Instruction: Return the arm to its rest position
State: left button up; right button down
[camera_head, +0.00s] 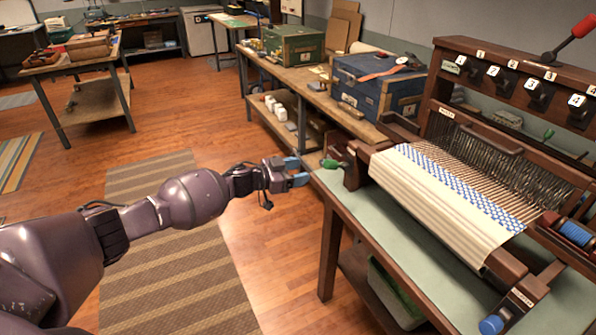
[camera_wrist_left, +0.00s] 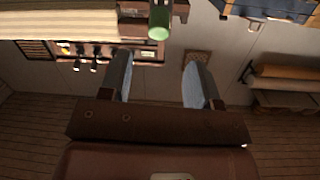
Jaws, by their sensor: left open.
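My left arm reaches in from the left in the head view, stretched out toward the loom. My left gripper (camera_head: 302,171) is open and empty, with its blue-grey fingertips just left of the loom's green-handled lever (camera_head: 332,164). The wrist view shows the two fingers (camera_wrist_left: 158,80) apart with nothing between them. In that view the green handle (camera_wrist_left: 159,22) lies beyond the fingertips; I cannot tell if anything touches. My right gripper is not in view.
The wooden loom (camera_head: 505,265) with blue-and-white cloth (camera_head: 450,185) stands on a green-topped table (camera_head: 440,280). Behind it, a bench holds a blue chest (camera_head: 375,90) and a green chest (camera_head: 293,45). A striped rug (camera_head: 180,285) lies on open floor below my arm.

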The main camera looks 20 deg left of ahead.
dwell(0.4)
pick_arm(q)
jog(key=s+d+r+m+t+y, duration=0.2)
jog(key=d+t+y, duration=0.1)
jog(key=d, duration=0.2)
jog(key=s+f+n+g+y, duration=0.1)
jog(key=s+f, duration=0.5)
jog(key=s, duration=0.7)
jog(key=s+a+f+n+g+y, duration=0.1)
jog(key=s+f+n+y, duration=0.3)
jog(key=s, duration=0.9)
jog(key=s+a+f+n+g+y, duration=0.1)
jog(key=s+f+n, duration=0.4)
jog(key=s+f, duration=0.5)
jog(key=s+g+y, duration=0.1)
jog(key=s+y, duration=0.1)
jog(key=s, duration=0.1)
jog(key=shift+a+n, duration=0.15)
jog(key=shift+n, duration=0.25)
